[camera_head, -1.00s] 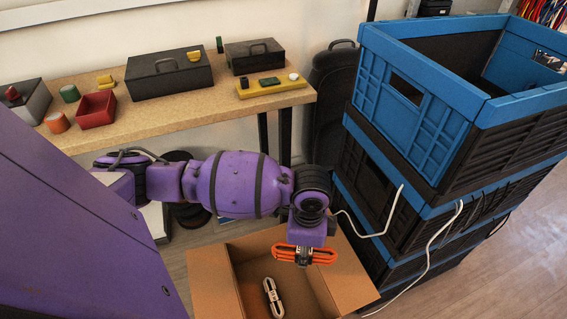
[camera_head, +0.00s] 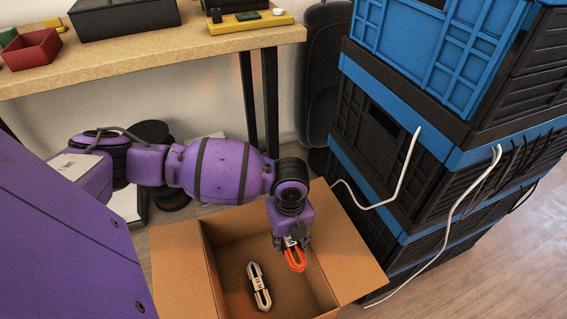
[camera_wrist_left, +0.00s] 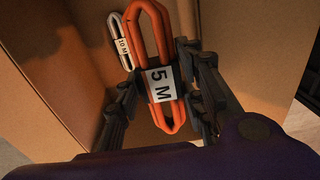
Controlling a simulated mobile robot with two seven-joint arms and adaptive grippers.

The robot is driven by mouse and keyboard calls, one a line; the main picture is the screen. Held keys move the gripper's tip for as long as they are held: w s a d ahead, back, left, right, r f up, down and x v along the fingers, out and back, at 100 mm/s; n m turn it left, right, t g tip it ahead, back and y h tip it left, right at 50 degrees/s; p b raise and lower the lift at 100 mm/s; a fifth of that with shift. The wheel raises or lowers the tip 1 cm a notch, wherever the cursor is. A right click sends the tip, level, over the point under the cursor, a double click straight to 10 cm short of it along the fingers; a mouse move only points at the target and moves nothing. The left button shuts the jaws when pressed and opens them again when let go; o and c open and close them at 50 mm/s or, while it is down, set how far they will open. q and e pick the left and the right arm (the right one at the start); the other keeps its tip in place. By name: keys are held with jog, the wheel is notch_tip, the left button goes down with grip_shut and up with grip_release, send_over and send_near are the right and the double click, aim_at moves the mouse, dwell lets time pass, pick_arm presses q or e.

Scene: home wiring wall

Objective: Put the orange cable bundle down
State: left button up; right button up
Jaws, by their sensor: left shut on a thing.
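The orange cable bundle (camera_head: 294,260) hangs from my left gripper (camera_head: 291,241), inside the opening of the cardboard box (camera_head: 180,268). In the left wrist view the orange bundle (camera_wrist_left: 148,45) has a white label reading "5 M". The two fingers of my left gripper (camera_wrist_left: 161,88) are shut on it at the label, one on each side. A white cable bundle (camera_head: 259,286) lies on the box floor, left of the orange one. It also shows in the left wrist view (camera_wrist_left: 120,42), labelled "10 M". My right gripper is not in view.
Blue and black crates (camera_head: 405,150) are stacked right of the box, with white cables (camera_head: 404,178) hanging from them. A wooden table (camera_head: 150,55) with boxes on it stands behind. The box floor right of the white bundle looks clear.

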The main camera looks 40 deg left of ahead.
pick_arm(q)
jog(key=b, duration=0.7)
send_over(288, 277)
notch_tip(288, 277, down, 17)
jog(key=shift+r, duration=0.1)
jog(key=shift+f, duration=0.4)
notch_tip(288, 277, down, 5)
jog(key=shift+f+b, duration=0.1)
jog(key=shift+b, duration=1.05)
jog(key=shift+f, duration=0.1)
jog(key=o, duration=1)
jog(key=shift+f, duration=0.1)
jog(key=shift+o, duration=0.2)
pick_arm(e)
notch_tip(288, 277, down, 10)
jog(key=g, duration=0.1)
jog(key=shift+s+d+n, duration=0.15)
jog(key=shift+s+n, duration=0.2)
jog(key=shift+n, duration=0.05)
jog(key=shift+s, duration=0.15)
